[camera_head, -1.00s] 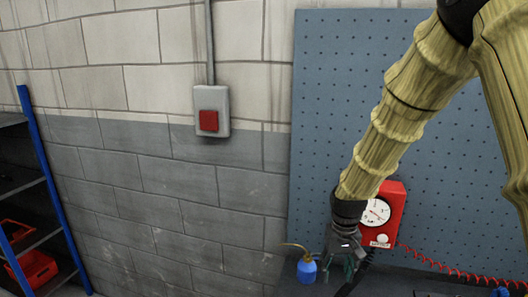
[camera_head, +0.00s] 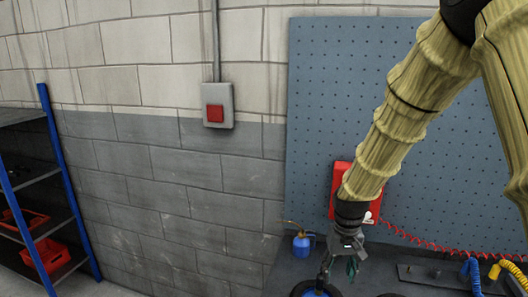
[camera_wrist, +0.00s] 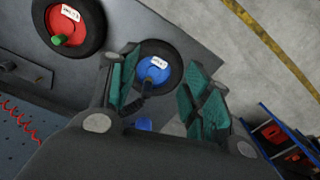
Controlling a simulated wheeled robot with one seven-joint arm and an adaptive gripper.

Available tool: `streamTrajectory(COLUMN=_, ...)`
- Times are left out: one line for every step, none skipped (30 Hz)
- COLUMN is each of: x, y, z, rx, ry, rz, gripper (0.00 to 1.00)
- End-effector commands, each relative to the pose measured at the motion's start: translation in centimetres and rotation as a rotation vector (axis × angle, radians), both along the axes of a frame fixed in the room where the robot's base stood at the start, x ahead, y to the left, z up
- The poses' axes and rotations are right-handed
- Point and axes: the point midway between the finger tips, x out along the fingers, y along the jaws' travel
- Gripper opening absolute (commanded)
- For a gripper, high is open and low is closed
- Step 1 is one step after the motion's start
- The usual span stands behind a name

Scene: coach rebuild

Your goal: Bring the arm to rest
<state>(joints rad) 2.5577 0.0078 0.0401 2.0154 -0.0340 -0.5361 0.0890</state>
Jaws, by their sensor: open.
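My arm, in a ribbed yellow sleeve, reaches down from the upper right of the head view. My gripper (camera_head: 338,268) hangs at its lower end, over the dark bench (camera_head: 390,262). In the wrist view my gripper (camera_wrist: 163,75) has its two green-padded fingers spread apart with nothing held between them. A wheel with a blue hub (camera_wrist: 155,68) and white label shows beyond the fingers, apparently below them. Its edge also shows at the bottom of the head view.
A wheel with a red hub (camera_wrist: 68,27) lies on the bench. A blue oil can (camera_head: 302,245) stands left of my gripper. A red box (camera_head: 341,184) is partly behind my arm. A coiled red hose (camera_head: 440,240) runs right. A blue-posted shelf (camera_head: 62,160) stands at left.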

Motion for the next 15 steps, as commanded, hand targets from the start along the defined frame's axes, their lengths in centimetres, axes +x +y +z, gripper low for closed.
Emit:
streamTrajectory(x=-0.3, y=0.1, z=-1.4, rx=0.001, ry=0.003, rz=0.001, gripper=0.49)
streamTrajectory(x=-0.4, y=0.1, z=-2.0, rx=0.001, ry=0.004, rz=0.002, gripper=0.49)
streamTrajectory(x=-0.5, y=0.3, z=-2.8, rx=0.002, ry=0.005, rz=0.005, gripper=0.49)
streamTrajectory(x=-0.6, y=0.5, z=-3.4, rx=0.003, ry=0.005, rz=0.008, gripper=0.49)
streamTrajectory(x=-0.7, y=0.6, z=-3.9, rx=0.004, ry=0.005, rz=0.01, gripper=0.49)
streamTrajectory(x=-0.8, y=0.8, z=-4.7, rx=0.004, ry=0.006, rz=0.013, gripper=0.49)
streamTrajectory(x=-0.9, y=0.9, z=-5.2, rx=0.005, ry=0.006, rz=0.014, gripper=0.49)
streamTrajectory(x=-1.1, y=0.9, z=-5.9, rx=0.006, ry=0.006, rz=0.015, gripper=0.49)
streamTrajectory(x=-1.3, y=0.9, z=-6.7, rx=0.007, ry=0.006, rz=0.016, gripper=0.49)
streamTrajectory(x=-1.5, y=0.9, z=-7.4, rx=0.008, ry=0.005, rz=0.016, gripper=0.49)
streamTrajectory(x=-1.7, y=0.9, z=-8.2, rx=0.008, ry=0.006, rz=0.016, gripper=0.49)
streamTrajectory(x=-2.0, y=0.9, z=-9.1, rx=0.009, ry=0.006, rz=0.015, gripper=0.49)
streamTrajectory(x=-2.3, y=0.8, z=-9.9, rx=0.01, ry=0.007, rz=0.015, gripper=0.49)
streamTrajectory(x=-2.6, y=0.8, z=-10.7, rx=0.011, ry=0.007, rz=0.014, gripper=0.49)
streamTrajectory(x=-3.0, y=0.7, z=-11.9, rx=0.012, ry=0.007, rz=0.013, gripper=0.49)
